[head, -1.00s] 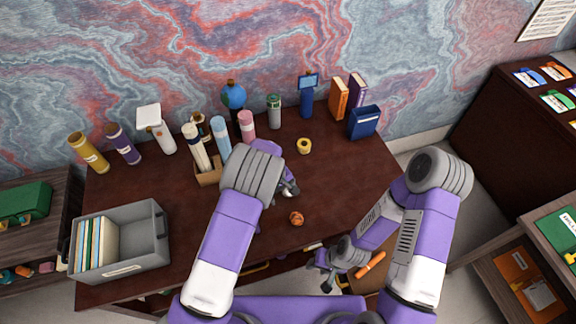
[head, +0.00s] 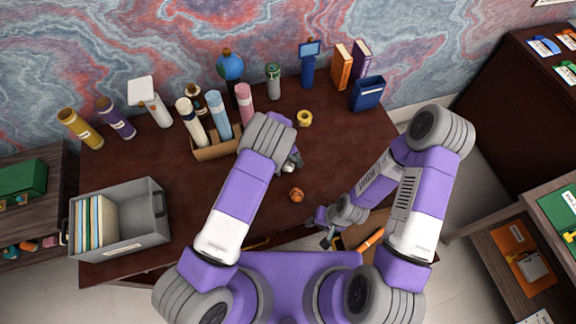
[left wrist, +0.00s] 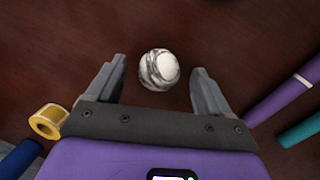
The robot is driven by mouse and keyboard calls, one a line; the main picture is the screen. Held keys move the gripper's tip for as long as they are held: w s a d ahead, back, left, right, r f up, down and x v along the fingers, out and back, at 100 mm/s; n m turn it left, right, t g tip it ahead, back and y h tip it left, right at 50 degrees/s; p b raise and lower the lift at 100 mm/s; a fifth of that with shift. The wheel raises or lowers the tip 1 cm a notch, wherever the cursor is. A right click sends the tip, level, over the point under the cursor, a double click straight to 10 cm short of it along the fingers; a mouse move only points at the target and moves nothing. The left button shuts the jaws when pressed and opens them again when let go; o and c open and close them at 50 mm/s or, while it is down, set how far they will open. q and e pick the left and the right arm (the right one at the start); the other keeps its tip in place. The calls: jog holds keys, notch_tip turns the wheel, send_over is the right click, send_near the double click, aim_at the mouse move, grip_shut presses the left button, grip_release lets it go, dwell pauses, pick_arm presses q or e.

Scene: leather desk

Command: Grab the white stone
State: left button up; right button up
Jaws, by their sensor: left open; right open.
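The white stone (left wrist: 159,70) is round with grey veins and lies on the dark desk. In the left wrist view it sits just ahead of my left gripper (left wrist: 156,85), between the lines of its two open fingers, with a gap on each side. In the head view my left gripper (head: 291,166) is over the middle of the desk, partly hidden by its own arm. A small pale patch at its fingers may be the stone. My right gripper (head: 324,232) is lower, near the desk's front edge, away from the stone.
An orange-brown lump (head: 297,195) lies in front of my left gripper. A yellow tape roll (head: 305,118) lies behind it. A cardboard holder with tubes (head: 213,147) stands to its left. A grey bin with folders (head: 119,240) is at the left. The desk's right part is mostly clear.

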pick_arm(q)
jog(key=c, duration=1.2)
jog(key=shift+o, duration=0.2)
jog(key=shift+r, duration=0.1)
